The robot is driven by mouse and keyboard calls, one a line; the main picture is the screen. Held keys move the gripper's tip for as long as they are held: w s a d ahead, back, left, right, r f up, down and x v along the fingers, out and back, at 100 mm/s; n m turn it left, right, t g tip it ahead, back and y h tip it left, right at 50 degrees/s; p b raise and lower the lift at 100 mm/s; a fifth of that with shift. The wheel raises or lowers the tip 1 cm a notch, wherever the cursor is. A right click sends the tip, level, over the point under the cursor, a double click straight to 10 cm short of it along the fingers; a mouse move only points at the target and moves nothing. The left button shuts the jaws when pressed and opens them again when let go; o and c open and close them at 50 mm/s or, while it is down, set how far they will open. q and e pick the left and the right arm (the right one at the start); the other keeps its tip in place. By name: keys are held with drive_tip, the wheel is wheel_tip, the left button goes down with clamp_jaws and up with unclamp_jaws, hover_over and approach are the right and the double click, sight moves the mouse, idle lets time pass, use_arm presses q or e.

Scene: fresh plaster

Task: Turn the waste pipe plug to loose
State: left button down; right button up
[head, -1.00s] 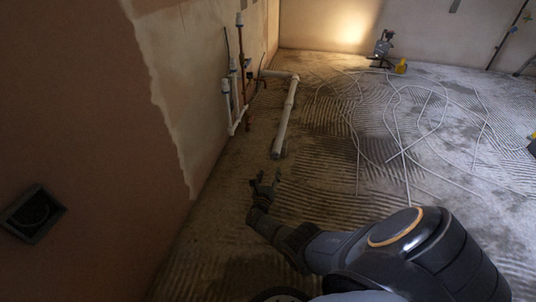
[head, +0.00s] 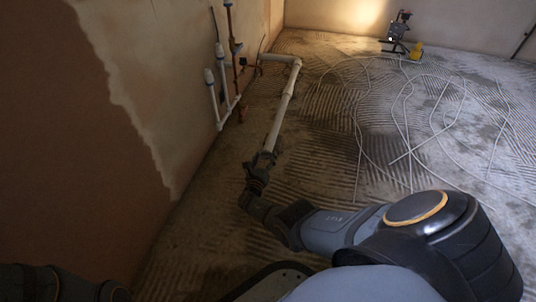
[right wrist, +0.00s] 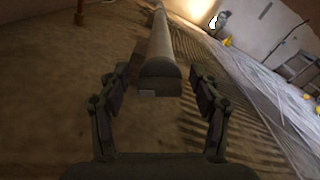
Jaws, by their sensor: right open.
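The pale waste pipe (head: 283,108) lies along the rough floor, its near end toward me. The plug (right wrist: 158,76) on that end shows in the right wrist view as a blunt grey-beige cap with a small light tab at its lower edge. My right gripper (head: 262,158) is at this end in the head view, partly hiding the plug. In the right wrist view the right gripper (right wrist: 161,86) is open, one finger on each side of the plug, with gaps showing. A dark part of my left arm shows at the bottom left of the head view; its gripper does not.
Upright white and copper pipes (head: 222,80) stand along the left wall. Loose pale cables (head: 410,130) curl across the ridged floor to the right. A small machine (head: 397,32) and a yellow object (head: 416,50) stand at the back.

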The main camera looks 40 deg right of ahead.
drive_tip(key=c, duration=1.1)
drive_tip(key=shift+n, duration=0.8)
drive_tip(key=o, duration=1.1)
